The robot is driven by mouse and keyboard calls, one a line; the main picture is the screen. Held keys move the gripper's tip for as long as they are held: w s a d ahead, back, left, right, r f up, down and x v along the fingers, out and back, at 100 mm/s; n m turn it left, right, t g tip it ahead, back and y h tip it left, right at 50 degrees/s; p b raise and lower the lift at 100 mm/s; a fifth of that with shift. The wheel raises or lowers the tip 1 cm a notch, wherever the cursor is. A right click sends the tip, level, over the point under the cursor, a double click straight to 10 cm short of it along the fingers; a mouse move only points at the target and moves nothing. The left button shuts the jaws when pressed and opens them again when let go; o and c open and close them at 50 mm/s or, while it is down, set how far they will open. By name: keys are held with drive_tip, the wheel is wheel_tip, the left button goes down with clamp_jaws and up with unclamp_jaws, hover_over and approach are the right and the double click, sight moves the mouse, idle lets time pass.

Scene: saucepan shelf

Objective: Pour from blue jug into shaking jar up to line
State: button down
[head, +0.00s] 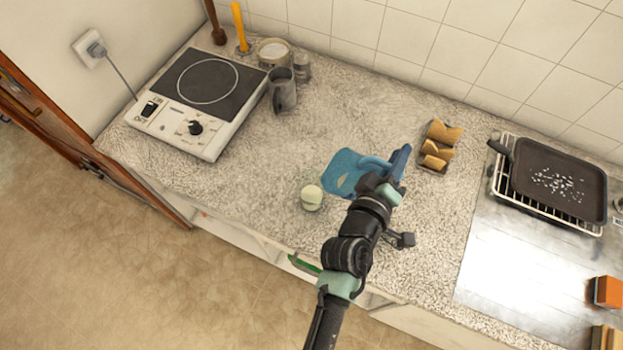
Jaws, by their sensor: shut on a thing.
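The blue jug (343,172) is at the middle of the worktop in the head view, with its handle side toward the right. My gripper (390,180) is shut on the jug at its handle side; the fingers are partly hidden by my own wrist. A small pale, whitish-green jar (311,198) stands to the left of and nearer than the jug, close to the front edge; it looks like the shaking jar. Its line and the level inside cannot be made out. Whether the jug touches the worktop cannot be told.
A hob (190,105) is at left, with a grey mug (283,90) and small pots beside it. Several sponges (438,147) sit right of the jug. A dark pan (560,180) lies on a rack at right. The worktop between mug and jug is clear.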

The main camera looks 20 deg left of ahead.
drive_tip(key=shift+r, duration=0.15)
idle(0.3)
drive_tip(key=shift+d+p, duration=0.15)
drive_tip(key=shift+p, duration=0.25)
drive_tip(key=f+p, duration=0.1)
drive_tip(key=d+f+m+p, duration=0.1)
drive_tip(key=p, duration=0.1)
drive_tip(key=f+m+y+p, duration=0.1)
drive_tip(key=shift+w+d+f+g, duration=0.2)
drive_tip(key=shift+d+f+g, duration=0.05)
drive_tip(key=shift+f+g, duration=0.15)
drive_tip(key=p, duration=0.3)
drive_tip(key=shift+w+d+m, duration=0.1)
drive_tip(key=shift+d+m, duration=0.1)
drive_tip(key=shift+m, duration=0.1)
drive_tip(key=p, duration=0.3)
drive_tip(key=shift+d+f+m+y+p, duration=0.25)
drive_tip(key=shift+d+m+y+p, duration=0.05)
drive_tip(key=shift+y+p, duration=0.1)
drive_tip(key=shift+p, duration=0.45)
